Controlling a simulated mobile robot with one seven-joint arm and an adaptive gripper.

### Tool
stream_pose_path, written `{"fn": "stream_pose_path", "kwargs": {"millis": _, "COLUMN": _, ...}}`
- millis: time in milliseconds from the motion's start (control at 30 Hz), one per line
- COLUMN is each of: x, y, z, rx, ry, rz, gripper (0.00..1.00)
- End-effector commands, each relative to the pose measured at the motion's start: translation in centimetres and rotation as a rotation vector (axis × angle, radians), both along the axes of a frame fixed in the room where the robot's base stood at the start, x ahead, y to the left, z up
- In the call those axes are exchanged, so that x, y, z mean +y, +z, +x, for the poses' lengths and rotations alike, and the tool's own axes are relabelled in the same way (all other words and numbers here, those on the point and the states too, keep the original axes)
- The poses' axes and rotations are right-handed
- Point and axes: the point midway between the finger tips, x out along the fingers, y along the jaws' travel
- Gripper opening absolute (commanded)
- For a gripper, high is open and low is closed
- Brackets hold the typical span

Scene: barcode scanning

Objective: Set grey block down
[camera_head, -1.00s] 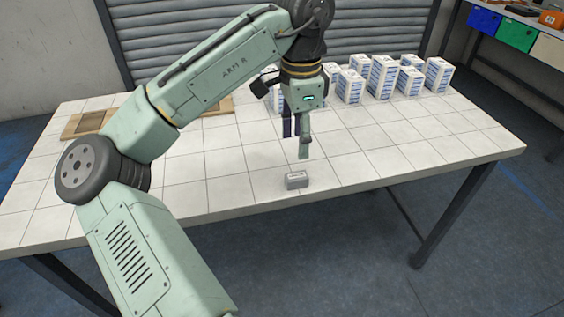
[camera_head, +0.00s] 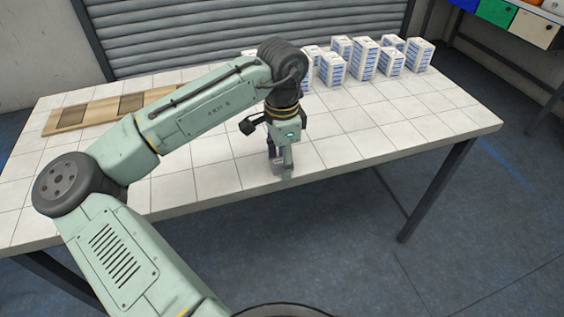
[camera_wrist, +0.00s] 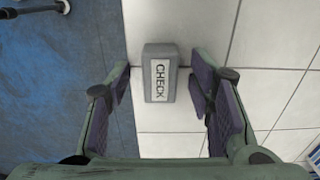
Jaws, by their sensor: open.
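In the head view my gripper (camera_head: 281,172) is low over the table, and the block (camera_head: 276,165) is mostly hidden behind the fingers.
Several white and blue boxes (camera_head: 363,60) stand at the table's back right. A wooden board with dark recesses (camera_head: 100,113) lies at the back left. The table (camera_head: 390,130) is clear right of my gripper. Its front edge is close to the block.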

Motion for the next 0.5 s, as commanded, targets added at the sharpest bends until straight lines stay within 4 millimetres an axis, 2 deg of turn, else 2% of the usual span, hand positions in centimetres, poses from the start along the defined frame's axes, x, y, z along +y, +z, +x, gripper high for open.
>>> {"fn": "stream_pose_path", "kwargs": {"millis": 100, "x": -0.01, "y": 0.00, "z": 0.00, "rx": 0.000, "ry": 0.000, "rz": 0.000, "gripper": 0.48}}
{"fn": "stream_pose_path", "kwargs": {"millis": 500, "x": -0.01, "y": 0.03, "z": 0.00, "rx": 0.000, "ry": 0.000, "rz": 0.000, "gripper": 0.21}}
